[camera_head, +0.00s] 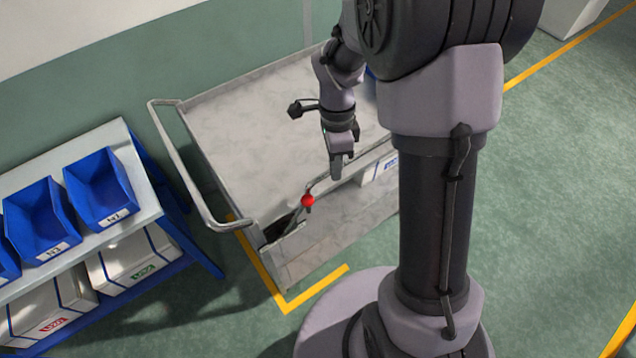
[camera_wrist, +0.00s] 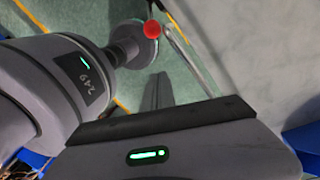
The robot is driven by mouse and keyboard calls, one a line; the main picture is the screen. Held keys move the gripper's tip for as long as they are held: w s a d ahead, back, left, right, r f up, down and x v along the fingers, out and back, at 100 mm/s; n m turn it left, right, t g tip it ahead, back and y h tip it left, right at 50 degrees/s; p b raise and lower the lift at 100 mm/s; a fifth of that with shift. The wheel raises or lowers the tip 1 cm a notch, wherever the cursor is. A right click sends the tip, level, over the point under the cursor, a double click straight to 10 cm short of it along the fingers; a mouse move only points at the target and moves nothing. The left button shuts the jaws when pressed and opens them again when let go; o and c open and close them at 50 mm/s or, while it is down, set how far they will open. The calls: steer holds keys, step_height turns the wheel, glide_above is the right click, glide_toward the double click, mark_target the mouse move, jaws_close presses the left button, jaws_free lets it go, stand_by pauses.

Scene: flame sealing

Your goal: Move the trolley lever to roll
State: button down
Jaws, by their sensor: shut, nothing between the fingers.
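The grey trolley (camera_head: 250,130) stands left of my column, its tube handle (camera_head: 185,165) on its left side. The trolley lever (camera_head: 294,222) rises from a dark slot at the near left corner and ends in a red ball knob (camera_head: 308,200). The red knob (camera_wrist: 152,29) also shows at the top of the wrist view. My gripper (camera_head: 337,174) is shut and empty, pointing down above the near edge of the trolley, a little right of and above the knob in the picture. It appears apart from the knob. Lettering at the slot cannot be read.
A shelf rack (camera_head: 142,165) with several blue bins (camera_head: 98,188) on top and white boxes (camera_head: 130,262) below stands at the left. Yellow floor tape (camera_head: 318,288) marks a corner by the trolley. Open green floor (camera_head: 570,200) lies to the right.

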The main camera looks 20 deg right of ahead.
steer(key=a+f+b, duration=0.2)
steer(key=a+f, duration=0.2)
steer(key=f, duration=0.4)
steer(key=shift+s+f+b, duration=0.25)
steer(key=shift+s+b, duration=0.05)
steer(key=shift+s, duration=0.05)
